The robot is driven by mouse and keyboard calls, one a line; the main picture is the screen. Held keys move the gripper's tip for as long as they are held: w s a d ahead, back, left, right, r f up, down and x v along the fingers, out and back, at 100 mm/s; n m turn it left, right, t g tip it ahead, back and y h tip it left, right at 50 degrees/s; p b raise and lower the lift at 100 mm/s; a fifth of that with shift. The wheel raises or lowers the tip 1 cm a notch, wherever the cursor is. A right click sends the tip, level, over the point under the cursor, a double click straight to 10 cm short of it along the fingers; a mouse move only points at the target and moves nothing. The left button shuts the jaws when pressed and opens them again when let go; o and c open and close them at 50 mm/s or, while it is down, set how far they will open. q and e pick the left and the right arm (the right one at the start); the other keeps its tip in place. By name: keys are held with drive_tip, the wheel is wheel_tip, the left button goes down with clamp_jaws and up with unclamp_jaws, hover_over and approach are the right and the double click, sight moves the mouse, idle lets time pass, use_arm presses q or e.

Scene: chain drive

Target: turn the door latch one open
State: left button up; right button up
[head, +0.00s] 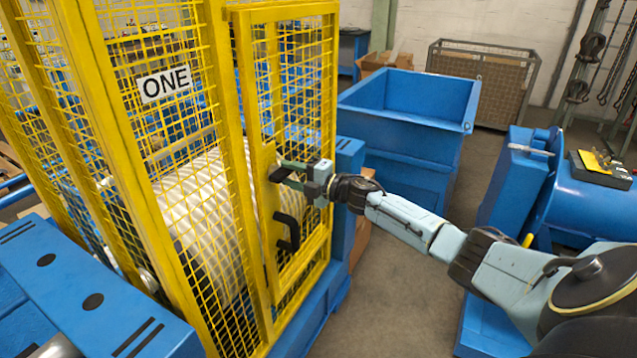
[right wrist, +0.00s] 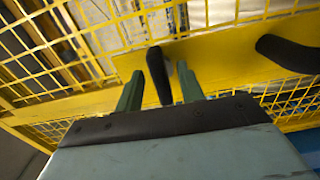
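The yellow mesh door (head: 333,120) of the cage marked ONE stands shut in its frame in the head view. In the right wrist view the black latch lever (right wrist: 157,75) stands out from the door's yellow plate (right wrist: 215,50). My right gripper (head: 281,172) is at this plate. In the right wrist view its two green fingers (right wrist: 160,80) stand apart, one on each side of the lever, with gaps showing. In the head view the lever is mostly hidden by the gripper. A curved black handle (head: 289,231) sits below it on the door. My left gripper is out of view.
The ONE sign (head: 165,84) hangs on the mesh left of the door. A blue bin (head: 400,150) stands behind and right of the cage. A blue tank (head: 590,205) is at the far right. Grey floor (head: 385,270) lies open between the cage and my right arm.

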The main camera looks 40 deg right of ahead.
drive_tip(key=b+v, duration=0.1)
drive_tip(key=v, duration=1)
drive_tip(key=shift+s, duration=0.1)
drive_tip(key=s+d+f+m+g+h+b, duration=0.1)
drive_tip(key=s+f+m+h, duration=0.2)
drive_tip(key=f, duration=0.8)
drive_tip(key=s+d+f+m+g+h+b, duration=0.1)
drive_tip(key=s+f+m+h+b, duration=0.2)
drive_tip(key=f, duration=0.7)
drive_tip(key=s+f+m+g+h, duration=0.1)
drive_tip(key=s+f+m, duration=0.3)
drive_tip(key=f, duration=0.7)
drive_tip(key=s+a+f+m+g+h+b, duration=0.1)
drive_tip(key=s+a+f+m+g, duration=0.2)
drive_tip(key=s+f, duration=0.55)
drive_tip(key=s+a+f+m+g+b, duration=0.25)
drive_tip(key=s+f, duration=0.25)
drive_tip(key=f, duration=0.6)
drive_tip(key=s+a+f+m+g, duration=0.1)
drive_tip(key=s+a+f, duration=0.3)
drive_tip(key=s, duration=0.4)
drive_tip(key=s+a+f+m+g+b, duration=0.1)
drive_tip(key=s+a+f+m+g, duration=0.1)
drive_tip(key=s+a+f, duration=0.3)
drive_tip(key=s+a+f+m+g+y+b, duration=0.1)
drive_tip(key=s+a+f+g, duration=0.3)
drive_tip(key=s+a, duration=0.3)
drive_tip(key=s, duration=0.5)
drive_tip(key=shift+s+a+f, duration=0.3)
drive_tip(key=shift+f, duration=0.1)
